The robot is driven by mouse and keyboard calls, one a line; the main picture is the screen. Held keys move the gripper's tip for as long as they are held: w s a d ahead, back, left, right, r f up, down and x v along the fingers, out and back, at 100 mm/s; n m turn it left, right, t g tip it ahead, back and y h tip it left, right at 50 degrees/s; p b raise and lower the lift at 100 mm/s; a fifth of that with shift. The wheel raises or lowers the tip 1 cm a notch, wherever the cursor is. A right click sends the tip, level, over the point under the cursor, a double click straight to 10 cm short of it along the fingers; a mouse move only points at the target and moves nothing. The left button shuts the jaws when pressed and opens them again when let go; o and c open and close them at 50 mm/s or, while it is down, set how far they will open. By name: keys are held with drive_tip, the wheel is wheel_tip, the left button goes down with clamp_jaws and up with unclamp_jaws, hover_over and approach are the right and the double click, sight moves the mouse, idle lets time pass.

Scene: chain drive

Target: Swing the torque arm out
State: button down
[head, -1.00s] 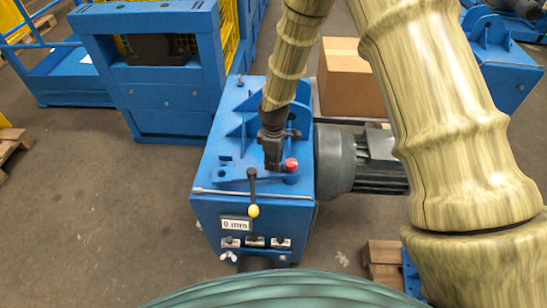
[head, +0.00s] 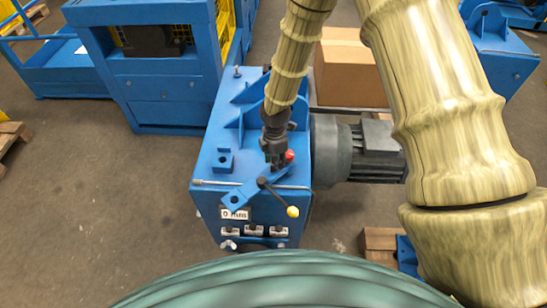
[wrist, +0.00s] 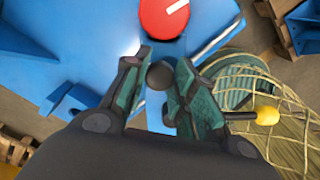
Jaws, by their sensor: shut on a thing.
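The torque arm appears to be the flat blue bar (head: 238,199) on top of the blue drive housing (head: 205,170). It slants from near the red knob (head: 290,156) down to the left, its end at the housing's front edge. A black lever with a yellow ball (head: 292,211) crosses above it, pointing front right. My gripper (head: 274,160) points down beside the red knob. In the wrist view, its fingers (wrist: 160,92) close around a dark round knob (wrist: 160,75), just below the red knob (wrist: 164,16). The knob's lower part and the bar's pivot are hidden.
A grey motor (head: 350,150) sticks out right of the housing. A "0 mm" plate (head: 234,214) and several latches (head: 254,231) sit on the front face. A cardboard box (head: 350,70) stands behind the motor. Open floor (head: 110,210) lies to the left.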

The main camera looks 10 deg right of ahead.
drive_tip(key=shift+s+d, duration=0.1)
drive_tip(key=shift+s, duration=0.05)
drive_tip(key=c, duration=1.1)
unclamp_jaws()
drive_tip(key=shift+c, duration=0.2)
drive_tip(key=shift+r, duration=0.55)
wheel_tip(320, 180, up, 11)
drive_tip(key=shift+f, duration=0.1)
